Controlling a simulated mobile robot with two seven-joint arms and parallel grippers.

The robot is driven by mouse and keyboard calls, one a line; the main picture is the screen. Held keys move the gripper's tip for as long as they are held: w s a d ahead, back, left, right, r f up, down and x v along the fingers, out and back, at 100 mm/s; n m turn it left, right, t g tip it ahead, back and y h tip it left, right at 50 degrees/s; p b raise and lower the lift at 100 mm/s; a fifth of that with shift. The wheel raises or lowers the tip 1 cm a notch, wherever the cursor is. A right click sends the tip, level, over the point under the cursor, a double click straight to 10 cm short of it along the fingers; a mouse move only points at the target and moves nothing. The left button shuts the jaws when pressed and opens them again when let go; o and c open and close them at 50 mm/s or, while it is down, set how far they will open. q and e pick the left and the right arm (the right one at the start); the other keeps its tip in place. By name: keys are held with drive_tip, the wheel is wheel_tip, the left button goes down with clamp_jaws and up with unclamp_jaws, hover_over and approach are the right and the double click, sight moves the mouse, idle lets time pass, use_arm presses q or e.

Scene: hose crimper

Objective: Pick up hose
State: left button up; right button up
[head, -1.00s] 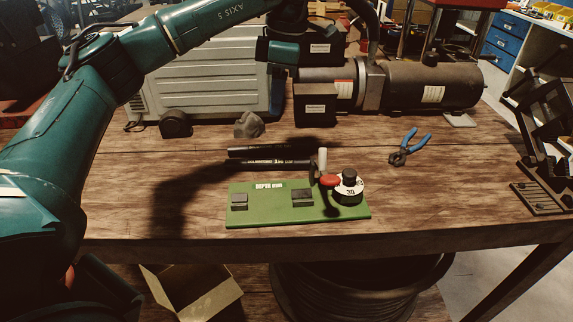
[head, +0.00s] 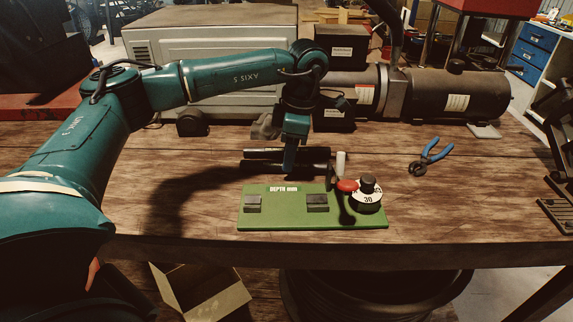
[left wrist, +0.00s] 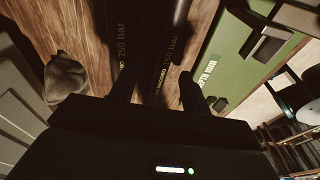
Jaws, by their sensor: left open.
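Two black hoses lie side by side on the wooden bench, behind the green depth plate: a rear hose (head: 262,154) and a front hose (head: 262,165). In the left wrist view the hose marked 250 bar (left wrist: 124,35) and the hose beside it (left wrist: 168,45) run away from me. My left gripper (head: 289,168) points down over the hoses and hides part of them. Its two fingers (left wrist: 160,90) are apart in the wrist view, near the hoses' near part. I cannot tell whether they touch a hose. My right gripper is not in view.
Blue-handled pliers (head: 434,155) lie to the right. A grey lump (head: 264,126) sits behind.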

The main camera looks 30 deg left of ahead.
use_arm(q)
drive_tip(key=shift+s+a+f, duration=0.1)
drive_tip(key=shift+f, duration=1.05)
clamp_jaws()
